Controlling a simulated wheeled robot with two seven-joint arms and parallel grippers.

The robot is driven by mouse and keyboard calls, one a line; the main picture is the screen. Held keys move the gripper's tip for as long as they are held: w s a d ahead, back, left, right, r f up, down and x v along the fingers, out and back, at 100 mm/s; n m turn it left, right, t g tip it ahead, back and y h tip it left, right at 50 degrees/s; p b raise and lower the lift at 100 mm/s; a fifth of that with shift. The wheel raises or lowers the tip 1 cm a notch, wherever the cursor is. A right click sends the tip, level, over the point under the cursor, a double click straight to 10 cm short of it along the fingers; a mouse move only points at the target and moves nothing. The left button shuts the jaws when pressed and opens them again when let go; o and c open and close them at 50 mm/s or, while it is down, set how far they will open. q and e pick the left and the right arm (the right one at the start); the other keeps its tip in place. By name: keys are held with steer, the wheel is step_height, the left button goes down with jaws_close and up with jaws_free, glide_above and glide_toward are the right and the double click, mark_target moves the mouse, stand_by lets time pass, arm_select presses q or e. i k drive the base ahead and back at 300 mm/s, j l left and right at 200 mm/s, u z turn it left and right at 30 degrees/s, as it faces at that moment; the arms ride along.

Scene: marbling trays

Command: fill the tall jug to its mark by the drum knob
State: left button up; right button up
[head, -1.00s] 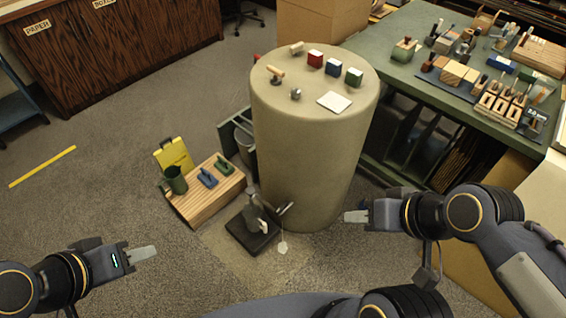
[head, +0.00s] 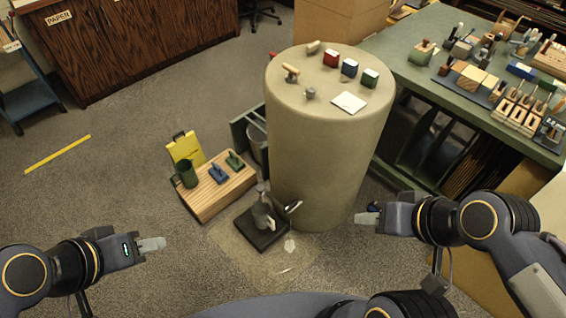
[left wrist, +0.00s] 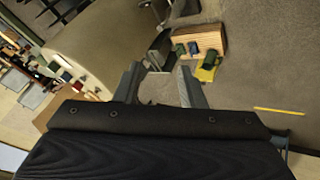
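The tall drum (head: 325,150) stands on the floor ahead of me. A grey jug (head: 262,212) stands upright on a black stand (head: 250,232) at its foot, and a small lever-like knob (head: 293,207) sticks out low on the drum beside it. The jug's mark and fill level are too small to tell. My left gripper (head: 152,244) is empty, left of the jug and apart from it; the left wrist view shows its two fingers spread (left wrist: 160,88). My right gripper (head: 368,217) is right of the drum's foot, touching nothing visible; its opening cannot be made out.
A green bench (head: 440,90) with tools stands at right. Small blocks and knobs top the drum.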

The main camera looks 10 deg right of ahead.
mark_target(260, 189)
steer(key=i+z, duration=0.35)
steer(key=i+j+z, duration=0.15)
steer(key=z, duration=0.2)
steer(key=i+j+z, duration=0.15)
steer(key=z, duration=0.15)
steer(key=i, duration=0.1)
